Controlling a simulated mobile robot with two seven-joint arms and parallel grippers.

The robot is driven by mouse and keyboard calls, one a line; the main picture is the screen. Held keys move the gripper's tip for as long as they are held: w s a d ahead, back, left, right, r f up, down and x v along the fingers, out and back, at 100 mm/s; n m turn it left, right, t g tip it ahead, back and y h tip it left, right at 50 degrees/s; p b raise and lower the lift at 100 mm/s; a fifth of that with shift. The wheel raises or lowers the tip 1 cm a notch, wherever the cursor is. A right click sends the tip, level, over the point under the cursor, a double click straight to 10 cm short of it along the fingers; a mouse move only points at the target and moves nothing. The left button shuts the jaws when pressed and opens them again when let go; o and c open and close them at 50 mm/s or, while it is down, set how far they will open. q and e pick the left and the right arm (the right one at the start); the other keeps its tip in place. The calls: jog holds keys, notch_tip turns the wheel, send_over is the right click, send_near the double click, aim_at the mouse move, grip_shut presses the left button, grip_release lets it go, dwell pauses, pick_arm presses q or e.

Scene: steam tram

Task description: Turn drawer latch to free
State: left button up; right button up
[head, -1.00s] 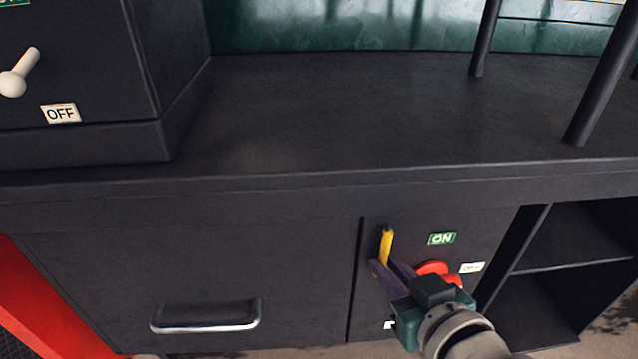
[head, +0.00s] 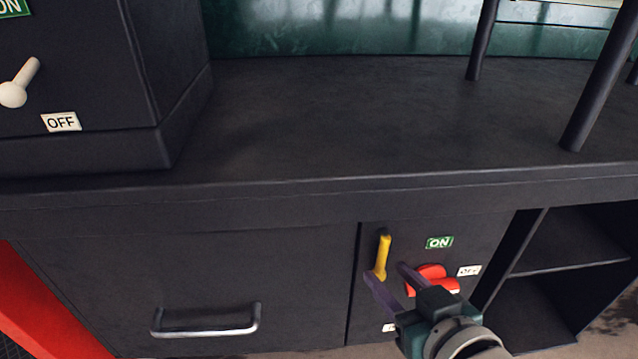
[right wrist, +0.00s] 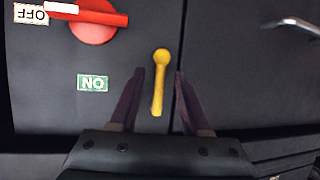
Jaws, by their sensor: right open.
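The yellow drawer latch (head: 382,257) sits on the dark front panel, right of the drawer (head: 200,285). It stands nearly upright, close to the seam beside the drawer. In the right wrist view, turned upside down, the latch (right wrist: 158,88) shows its round end at the top and its bar toward me. My right gripper (head: 386,273) is open, with one purple finger on each side of the latch. In the right wrist view the gripper (right wrist: 159,75) shows gaps on both sides, so the fingers look apart from it. My left gripper is not in view.
The drawer has a metal handle (head: 206,321).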

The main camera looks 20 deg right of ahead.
jog(key=p+v, duration=0.2)
jog(key=v, duration=0.6)
jog(key=shift+s, duration=0.3)
jog(key=shift+r, duration=0.1)
